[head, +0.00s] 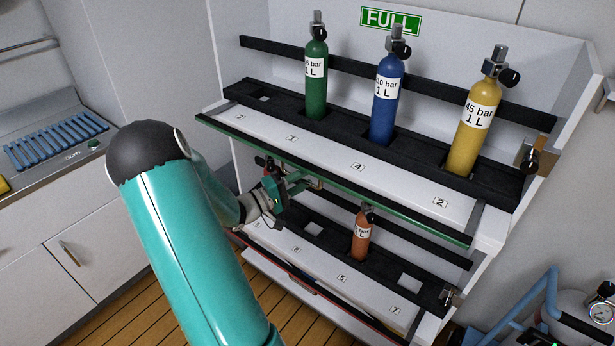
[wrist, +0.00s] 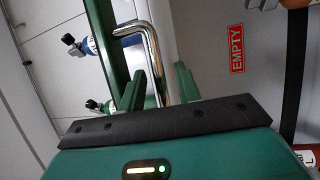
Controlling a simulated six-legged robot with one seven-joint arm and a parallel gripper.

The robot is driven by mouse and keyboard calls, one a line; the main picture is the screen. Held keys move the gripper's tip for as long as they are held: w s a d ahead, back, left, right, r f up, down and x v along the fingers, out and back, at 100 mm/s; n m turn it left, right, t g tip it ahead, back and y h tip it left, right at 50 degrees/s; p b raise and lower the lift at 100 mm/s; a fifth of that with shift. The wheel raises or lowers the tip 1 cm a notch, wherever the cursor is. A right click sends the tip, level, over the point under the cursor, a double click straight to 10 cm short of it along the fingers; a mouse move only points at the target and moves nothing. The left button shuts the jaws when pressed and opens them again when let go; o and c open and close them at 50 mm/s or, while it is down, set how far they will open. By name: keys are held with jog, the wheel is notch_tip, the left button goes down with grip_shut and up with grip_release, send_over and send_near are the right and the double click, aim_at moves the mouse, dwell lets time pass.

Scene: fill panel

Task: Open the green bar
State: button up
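The green bar (head: 360,196) runs along the front edge of the upper shelf in the head view. It is a long green strip in front of the white numbered ledge. In the wrist view it shows as an upright green strip (wrist: 107,38) at the upper left. A bent silver handle (wrist: 146,40) sticks out from beside it. My gripper (head: 302,182) is just below the bar, left of its middle. In the wrist view my gripper (wrist: 165,82) has its fingers apart, with the handle's lower stretch seeming to lie between them. Contact cannot be made out.
Green (head: 316,80), blue (head: 386,105) and yellow (head: 474,125) bottles stand in the upper rack under a FULL sign (head: 391,20). An orange bottle (head: 361,240) stands in the lower rack. A red bar (head: 325,293) runs along the lower shelf. An EMPTY label (wrist: 237,50) is in the wrist view.

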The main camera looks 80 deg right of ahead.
aim_at(297, 166)
jog(key=shift+x, duration=1.1)
jog(key=shift+c, duration=0.4)
grip_shut()
jog(key=shift+w, duration=0.1)
jog(key=shift+w+a+r+n+t+y, duration=0.1)
jog(key=shift+r+n+t+y, duration=0.25)
jog(key=shift+r, duration=0.5)
jog(key=shift+a+r+n+t+y, duration=0.15)
jog(key=shift+r+t+y, duration=0.25)
jog(key=shift+r, duration=0.45)
jog(key=shift+d+r, duration=0.1)
jog(key=shift+r, duration=0.6)
